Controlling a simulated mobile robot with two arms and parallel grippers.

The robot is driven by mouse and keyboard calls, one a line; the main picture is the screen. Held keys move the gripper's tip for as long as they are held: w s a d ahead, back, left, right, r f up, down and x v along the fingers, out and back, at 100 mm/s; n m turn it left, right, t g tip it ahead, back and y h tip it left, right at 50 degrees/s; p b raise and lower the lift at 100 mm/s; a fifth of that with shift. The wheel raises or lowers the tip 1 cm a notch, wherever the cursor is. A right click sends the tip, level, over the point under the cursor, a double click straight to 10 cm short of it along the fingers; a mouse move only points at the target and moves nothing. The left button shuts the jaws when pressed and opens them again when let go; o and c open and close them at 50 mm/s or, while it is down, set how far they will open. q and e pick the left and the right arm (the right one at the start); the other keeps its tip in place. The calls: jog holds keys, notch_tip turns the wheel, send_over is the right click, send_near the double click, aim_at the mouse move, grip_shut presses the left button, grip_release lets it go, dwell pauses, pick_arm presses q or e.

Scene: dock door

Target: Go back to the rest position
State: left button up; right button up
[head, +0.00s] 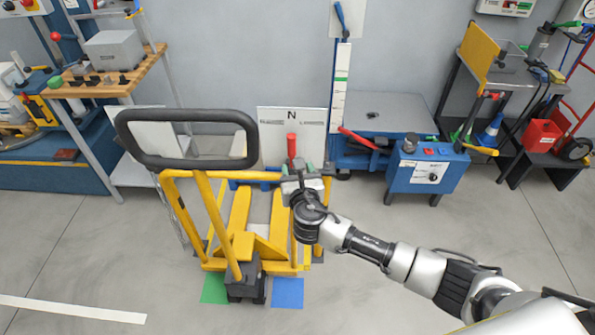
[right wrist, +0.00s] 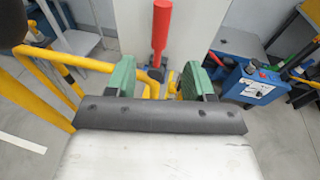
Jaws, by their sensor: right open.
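My right gripper (head: 304,170) reaches in from the right in the head view, over the yellow pallet jack (head: 228,215). In the right wrist view its two green fingertips (right wrist: 160,78) are apart, with nothing held between them. A lever with a red grip (head: 291,146) stands upright just beyond the gripper. In the right wrist view the red grip (right wrist: 162,30) rises beyond the gap between the fingers, and I cannot tell if they touch the lever's lower part. My left gripper is in neither view.
The jack's black loop handle (head: 187,114) rises left of my right gripper. A white panel marked N (head: 305,123) stands behind. A blue lift table (head: 385,125) with a blue control box (head: 428,165) is to the right. Blue (head: 287,293) and green floor patches lie in front; nearby floor is clear.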

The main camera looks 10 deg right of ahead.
jog(key=s+d+f+m+g, duration=0.3)
jog(key=s+f+m, duration=0.2)
jog(key=f, duration=0.5)
jog(key=s+d+f+m+g, duration=0.25)
jog(key=s+f+m, duration=0.25)
jog(key=f, duration=0.5)
jog(key=s+d+f+m+g, duration=0.25)
jog(key=s+f+m, duration=0.2)
jog(key=f, duration=0.55)
jog(key=s+f+m+g, duration=0.2)
jog(key=s+f+m, duration=0.3)
jog(key=s, duration=0.7)
jog(key=s+d+f+m+g+y, duration=0.1)
jog(key=s+f+m+g, duration=0.2)
jog(key=s, duration=1)
jog(key=s+d+f+m+g, duration=0.1)
jog(key=s+f+m+g, duration=0.1)
jog(key=s+f+m, duration=0.6)
jog(key=s+m, duration=0.2)
jog(key=s, duration=0.3)
